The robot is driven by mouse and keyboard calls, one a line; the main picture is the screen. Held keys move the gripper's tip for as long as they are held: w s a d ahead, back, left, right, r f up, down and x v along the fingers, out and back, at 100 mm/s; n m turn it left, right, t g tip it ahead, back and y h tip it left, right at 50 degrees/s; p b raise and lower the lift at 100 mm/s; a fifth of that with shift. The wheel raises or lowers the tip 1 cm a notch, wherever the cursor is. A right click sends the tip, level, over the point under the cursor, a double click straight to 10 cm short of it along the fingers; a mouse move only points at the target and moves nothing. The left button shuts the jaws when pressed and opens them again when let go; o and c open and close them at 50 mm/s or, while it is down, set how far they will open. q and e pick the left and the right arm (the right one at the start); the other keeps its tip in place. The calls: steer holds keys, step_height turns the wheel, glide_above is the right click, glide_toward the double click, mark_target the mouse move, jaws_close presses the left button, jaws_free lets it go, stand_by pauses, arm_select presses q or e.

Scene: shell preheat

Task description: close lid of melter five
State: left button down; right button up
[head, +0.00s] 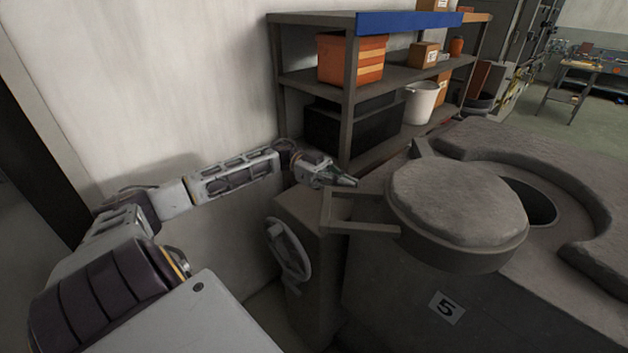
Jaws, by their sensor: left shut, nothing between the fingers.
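Melter five is a large grey block with a number 5 plate (447,307) on its front. Its round, thick lid (458,204) sits swung partly to the left of the dark round opening (530,202), leaving the opening's right part uncovered. A forked grey bracket (362,213) joins the lid's left side. My left gripper (350,182) is shut and empty, just left of the lid near the bracket's upper bar. I cannot tell whether it touches the bracket. My right gripper is not in view.
A handwheel (290,250) stands on a grey post below my left gripper. A metal shelf (349,95) with an orange bin (350,60) and a white bucket (421,102) is behind. A raised curved rim (540,150) surrounds the opening's far side. A wall is at left.

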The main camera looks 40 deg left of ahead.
arm_select(q)
steer(key=s+a+b, duration=0.1)
steer(key=s+a, duration=0.2)
steer(key=a, duration=0.4)
steer(key=shift+a, duration=0.3)
stand_by(0.5)
steer(key=shift+s, duration=0.1)
steer(key=shift+r, duration=0.1)
